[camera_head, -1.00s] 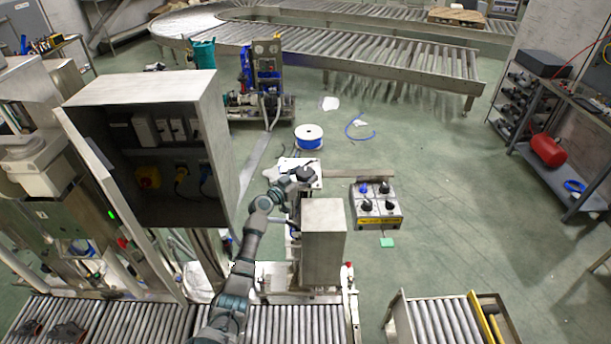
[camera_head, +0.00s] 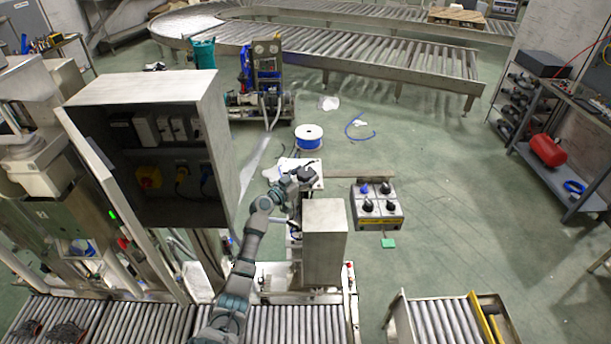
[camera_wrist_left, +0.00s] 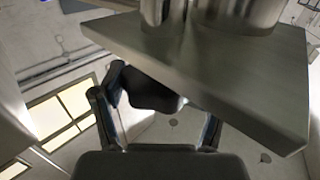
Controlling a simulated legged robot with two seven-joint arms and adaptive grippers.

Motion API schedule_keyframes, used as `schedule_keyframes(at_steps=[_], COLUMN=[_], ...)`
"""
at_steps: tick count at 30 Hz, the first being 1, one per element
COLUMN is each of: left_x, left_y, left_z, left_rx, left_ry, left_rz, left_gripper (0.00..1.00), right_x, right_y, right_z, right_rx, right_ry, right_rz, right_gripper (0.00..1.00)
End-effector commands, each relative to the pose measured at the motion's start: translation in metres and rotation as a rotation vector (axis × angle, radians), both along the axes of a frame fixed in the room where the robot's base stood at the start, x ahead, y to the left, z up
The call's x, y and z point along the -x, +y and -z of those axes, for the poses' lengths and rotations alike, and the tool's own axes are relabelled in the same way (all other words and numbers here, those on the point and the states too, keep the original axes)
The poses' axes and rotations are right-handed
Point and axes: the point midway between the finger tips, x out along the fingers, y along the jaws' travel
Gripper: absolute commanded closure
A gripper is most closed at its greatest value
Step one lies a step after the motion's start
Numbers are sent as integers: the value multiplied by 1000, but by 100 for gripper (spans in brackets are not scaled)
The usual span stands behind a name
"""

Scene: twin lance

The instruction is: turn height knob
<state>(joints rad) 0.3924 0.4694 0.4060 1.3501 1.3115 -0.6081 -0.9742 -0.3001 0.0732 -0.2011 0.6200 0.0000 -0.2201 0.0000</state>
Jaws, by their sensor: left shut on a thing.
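My left gripper (camera_head: 306,174) is at the white plate (camera_head: 286,165) behind the steel post, in the middle of the head view. In the left wrist view, its two fingers (camera_wrist_left: 158,125) stand on either side of a black knob (camera_wrist_left: 150,90) under a metal plate (camera_wrist_left: 215,75), and it is shut on this knob. The plate hides the knob's top. In the head view the gripper covers the knob, so its turn angle cannot be told. My right gripper is not in view.
A steel box-topped post (camera_head: 324,245) stands close to my left forearm. A control box (camera_head: 378,205) with several small knobs is to its right. A large open cabinet (camera_head: 222,150) is on the left. Roller conveyors (camera_head: 290,325) run along the front. Open floor lies to the right.

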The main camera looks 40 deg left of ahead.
Motion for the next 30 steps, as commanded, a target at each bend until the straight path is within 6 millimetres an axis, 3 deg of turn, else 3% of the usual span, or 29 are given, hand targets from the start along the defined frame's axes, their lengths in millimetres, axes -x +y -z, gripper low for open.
schedule_keyframes(at_steps=[2, 3, 6, 19, 30], left_x=[0, 0, 0, 10, 87], left_y=[-2, -2, -1, -1, 4], left_z=[9, 9, 7, 3, 7], left_rx=[2, 2, 3, -1, 1], left_ry=[15, 15, 12, 6, 10], left_rz=[4, 4, 3, 1, 2], left_gripper=[62, 20, 2, 2, 2], right_x=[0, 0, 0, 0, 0], right_y=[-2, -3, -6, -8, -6], right_z=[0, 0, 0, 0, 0], right_rx=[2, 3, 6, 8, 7], right_ry=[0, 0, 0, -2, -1], right_rz=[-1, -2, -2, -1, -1], right_gripper=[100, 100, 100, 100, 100])
